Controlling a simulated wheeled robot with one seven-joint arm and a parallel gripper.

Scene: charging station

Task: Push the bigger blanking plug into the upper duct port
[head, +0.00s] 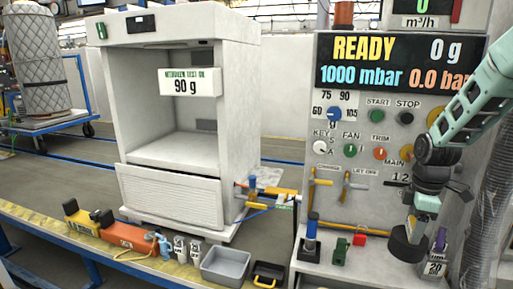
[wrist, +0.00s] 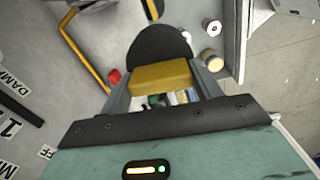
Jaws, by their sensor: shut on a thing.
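My gripper (head: 413,224) hangs pointing down at the right of the head view, in front of the control panel's lower right part. It is shut on a plug with a black disc (head: 404,246). In the wrist view the plug shows a yellow grip block (wrist: 162,77) between the fingers, with the wide black disc beyond it. The disc is clear of the panel face as far as I can tell. I cannot make out the upper duct port or a smaller plug in either view.
The control panel (head: 334,134) has knobs and yellow levers (head: 318,190). On its ledge stand a blue-handled tool (head: 311,232), a red padlock (head: 359,238) and a weight marked 20 (head: 435,268). A white cabinet (head: 247,110) and grey bin (head: 226,266) are left.

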